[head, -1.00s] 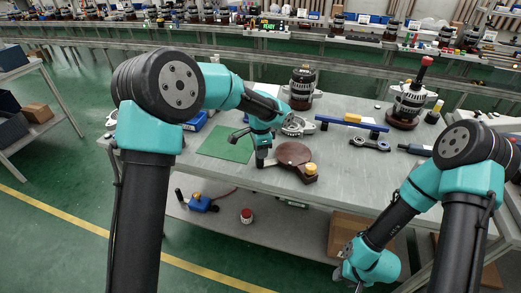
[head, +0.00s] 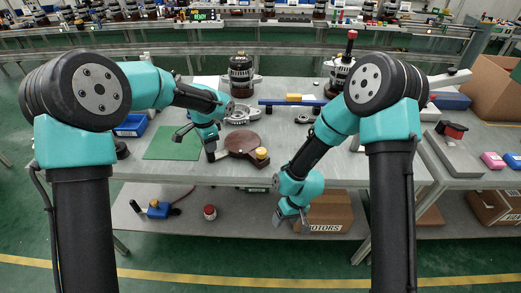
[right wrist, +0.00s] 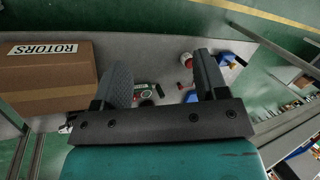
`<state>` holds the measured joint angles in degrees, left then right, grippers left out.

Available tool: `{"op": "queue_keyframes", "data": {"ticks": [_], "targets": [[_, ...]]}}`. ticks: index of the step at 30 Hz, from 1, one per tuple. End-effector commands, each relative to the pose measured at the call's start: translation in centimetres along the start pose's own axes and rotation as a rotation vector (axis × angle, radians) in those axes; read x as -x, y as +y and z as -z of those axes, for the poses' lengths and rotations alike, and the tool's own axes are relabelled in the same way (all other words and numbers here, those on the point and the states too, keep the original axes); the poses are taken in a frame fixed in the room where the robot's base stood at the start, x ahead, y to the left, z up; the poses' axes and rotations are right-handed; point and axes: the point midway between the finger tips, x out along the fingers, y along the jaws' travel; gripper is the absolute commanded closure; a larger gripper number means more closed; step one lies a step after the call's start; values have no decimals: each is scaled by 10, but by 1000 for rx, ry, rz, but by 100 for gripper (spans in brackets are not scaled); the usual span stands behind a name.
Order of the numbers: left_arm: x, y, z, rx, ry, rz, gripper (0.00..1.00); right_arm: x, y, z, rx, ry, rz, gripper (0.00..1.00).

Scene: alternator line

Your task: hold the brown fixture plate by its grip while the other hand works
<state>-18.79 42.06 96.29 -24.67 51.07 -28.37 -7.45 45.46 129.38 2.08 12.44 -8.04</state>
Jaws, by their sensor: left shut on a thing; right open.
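A cardboard box marked ROTORS (head: 328,213) stands on the lower shelf by my right gripper. A red-topped button (head: 210,212) and a blue item (head: 158,210) lie further left. A green mat (head: 173,144) and an alternator (head: 241,75) are on the bench.

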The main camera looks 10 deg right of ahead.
Motion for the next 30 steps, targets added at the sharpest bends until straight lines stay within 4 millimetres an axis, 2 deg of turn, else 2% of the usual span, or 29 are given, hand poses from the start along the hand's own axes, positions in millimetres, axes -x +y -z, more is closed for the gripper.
{"op": "queue_keyframes", "data": {"ticks": [1, 8, 11, 15, 18, 24, 27, 30], "targets": [[0, 0, 0, 0, 1, 1, 89, 10, -14, 11, 41, -14, 0, 33], [0, 0, 0, 0, 1, 1, 89, 58, -71, 45, 190, -97, 3, 33], [0, 0, 0, 0, 1, 1, 89, 85, -96, 59, 236, -124, -3, 33], [0, 0, 0, 0, 1, 1, 89, 134, -126, 86, 264, -141, -46, 33], [0, 0, 0, 0, 1, 1, 89, 176, -134, 114, 231, -118, -126, 33], [0, 0, 0, 0, 1, 1, 89, 243, -128, 156, 107, -27, -284, 33], [0, 0, 0, 0, 1, 1, 89, 264, -125, 168, 62, 9, -333, 33], [0, 0, 0, 0, 1, 1, 89, 274, -124, 173, 37, 30, -357, 33]]}}
